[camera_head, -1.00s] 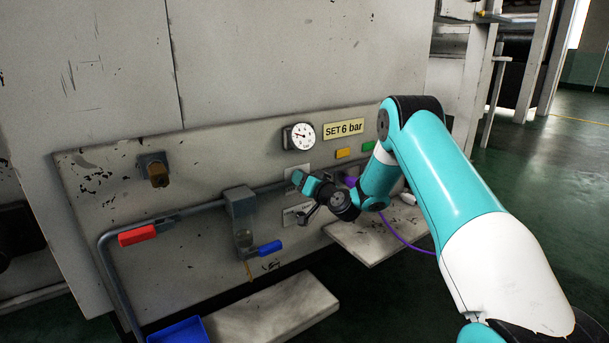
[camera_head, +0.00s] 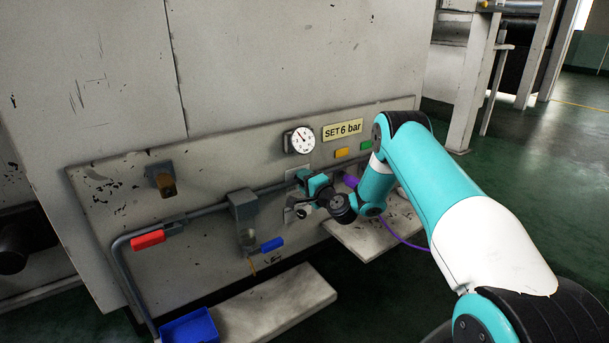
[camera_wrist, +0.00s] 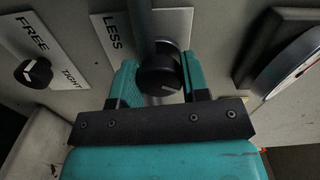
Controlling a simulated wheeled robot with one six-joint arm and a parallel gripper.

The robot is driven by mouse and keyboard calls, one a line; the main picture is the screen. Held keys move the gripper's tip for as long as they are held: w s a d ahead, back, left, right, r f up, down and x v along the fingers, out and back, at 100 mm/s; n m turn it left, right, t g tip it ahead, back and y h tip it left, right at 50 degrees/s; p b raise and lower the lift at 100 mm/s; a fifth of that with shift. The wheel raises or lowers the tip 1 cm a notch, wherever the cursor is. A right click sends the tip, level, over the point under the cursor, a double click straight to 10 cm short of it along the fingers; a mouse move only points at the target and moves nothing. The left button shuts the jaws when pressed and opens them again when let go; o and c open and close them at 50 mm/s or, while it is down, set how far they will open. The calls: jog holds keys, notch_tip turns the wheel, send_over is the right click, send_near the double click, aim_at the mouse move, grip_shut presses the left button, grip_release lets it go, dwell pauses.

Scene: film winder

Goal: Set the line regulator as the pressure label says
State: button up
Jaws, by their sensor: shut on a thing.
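The pressure label (camera_head: 342,130) on the panel reads "SET 6 bar". The round white gauge (camera_head: 300,140) is just left of it, its needle pointing up and left; its numbers are too small to read. My gripper (camera_head: 310,185) is at the panel below the gauge. In the wrist view, my gripper (camera_wrist: 160,78) is shut on a black regulator knob (camera_wrist: 158,80) with a pale mark, one teal finger on each side. A plate marked "LESS" (camera_wrist: 114,34) sits behind the knob. In the head view the gripper hides the knob.
A second black knob (camera_wrist: 33,72) sits on a "FREE"/"TIGHT" plate. Amber (camera_head: 341,152) and green (camera_head: 365,145) blocks sit under the label. A blue tray (camera_head: 190,328) is below.

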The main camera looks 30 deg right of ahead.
jog(key=m+p, duration=0.2)
jog(key=m, duration=0.1)
jog(key=shift+r+m, duration=0.1)
jog(key=shift+m, duration=0.2)
jog(key=shift+d+m+p, duration=0.1)
jog(key=shift+m+p, duration=0.85)
jog(key=shift+m, duration=1.15)
jog(key=o, duration=0.9)
jog(key=s+b, duration=0.5)
jog(key=b, duration=0.3)
jog(key=s+b, duration=0.6)
jog(key=b, duration=0.2)
jog(key=s+b, duration=0.6)
jog(key=b, duration=0.2)
jog(key=shift+s+d, duration=0.25)
